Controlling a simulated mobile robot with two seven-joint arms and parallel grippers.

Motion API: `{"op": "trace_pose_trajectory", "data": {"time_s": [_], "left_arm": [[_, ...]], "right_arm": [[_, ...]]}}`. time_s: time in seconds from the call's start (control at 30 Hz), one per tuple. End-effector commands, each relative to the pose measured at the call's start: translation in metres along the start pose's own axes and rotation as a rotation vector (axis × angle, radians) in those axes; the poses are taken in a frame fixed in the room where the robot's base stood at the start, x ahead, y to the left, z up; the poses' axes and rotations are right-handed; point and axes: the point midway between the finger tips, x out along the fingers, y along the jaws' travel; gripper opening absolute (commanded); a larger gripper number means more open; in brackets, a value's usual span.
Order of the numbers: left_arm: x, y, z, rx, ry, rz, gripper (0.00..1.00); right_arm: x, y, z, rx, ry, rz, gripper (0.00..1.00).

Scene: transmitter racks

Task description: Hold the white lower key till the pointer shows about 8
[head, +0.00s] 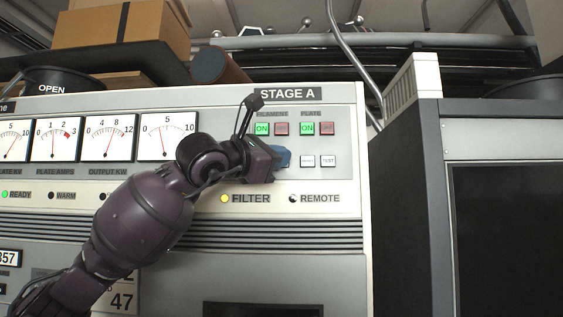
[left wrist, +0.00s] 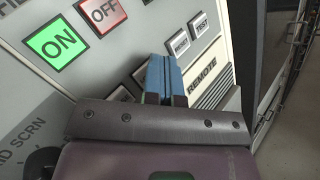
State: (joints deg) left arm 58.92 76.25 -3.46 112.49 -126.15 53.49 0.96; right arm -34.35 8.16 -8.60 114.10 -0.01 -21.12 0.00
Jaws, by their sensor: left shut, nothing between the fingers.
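My left gripper (head: 281,157) is shut and empty, its blue fingers in front of the lower key row on the STAGE A panel. My right gripper is not in view.
Above are lit green ON keys (head: 262,129) and red OFF keys (left wrist: 102,14). Two white keys, one a TEST key (head: 328,160), sit right of the fingers. Other meters (head: 109,138) stand left. A dark cabinet (head: 410,200) stands at right.

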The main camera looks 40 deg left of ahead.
Motion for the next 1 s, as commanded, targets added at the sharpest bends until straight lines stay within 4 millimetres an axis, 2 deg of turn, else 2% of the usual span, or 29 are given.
{"op": "trace_pose_trajectory", "data": {"time_s": [0.5,1.0], "left_arm": [[-0.007,-0.006,0.004,0.0,0.001,0.0,0.0],[-0.013,-0.009,0.009,0.001,0.0,0.0,0.0]], "right_arm": [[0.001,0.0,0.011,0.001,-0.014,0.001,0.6],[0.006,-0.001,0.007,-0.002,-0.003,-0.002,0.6]]}}
